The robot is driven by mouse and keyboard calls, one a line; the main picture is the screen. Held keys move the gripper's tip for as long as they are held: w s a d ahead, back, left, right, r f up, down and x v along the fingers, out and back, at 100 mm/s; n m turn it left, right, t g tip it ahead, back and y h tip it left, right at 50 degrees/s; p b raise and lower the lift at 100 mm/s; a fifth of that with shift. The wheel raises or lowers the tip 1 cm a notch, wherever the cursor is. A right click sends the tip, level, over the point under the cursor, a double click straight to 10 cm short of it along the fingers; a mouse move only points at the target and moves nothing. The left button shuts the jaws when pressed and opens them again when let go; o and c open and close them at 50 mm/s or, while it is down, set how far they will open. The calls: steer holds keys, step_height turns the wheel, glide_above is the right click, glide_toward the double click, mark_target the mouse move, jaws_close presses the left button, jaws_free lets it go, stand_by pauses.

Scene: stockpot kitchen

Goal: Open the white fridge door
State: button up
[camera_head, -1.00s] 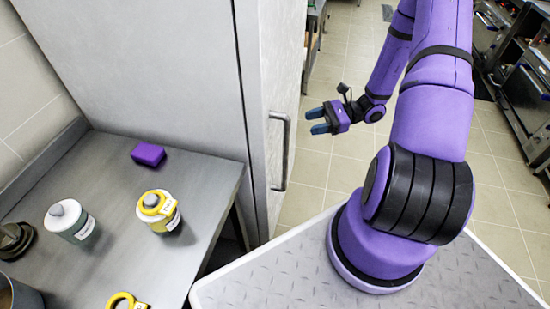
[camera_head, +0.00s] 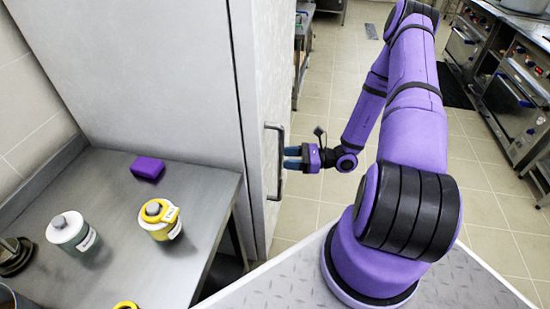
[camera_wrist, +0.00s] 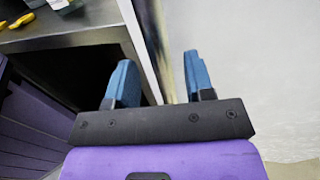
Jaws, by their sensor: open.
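The tall white fridge (camera_head: 150,70) stands on the left in the head view. Its door front (camera_head: 262,70) faces right and looks closed. The grey upright bar handle (camera_head: 280,184) is on the door front. My gripper (camera_head: 287,158) is open at the handle's middle height, its blue fingertips at or very close to the bar. Contact is not clear. In the wrist view the two blue fingers (camera_wrist: 160,72) are spread apart in front of a pale surface, probably the door (camera_wrist: 255,60).
The tiled floor (camera_head: 325,95) is clear right of the door. Ovens (camera_head: 510,90) stand along the far right.

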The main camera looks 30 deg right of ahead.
steer(key=shift+x, duration=2.45)
jaws_close()
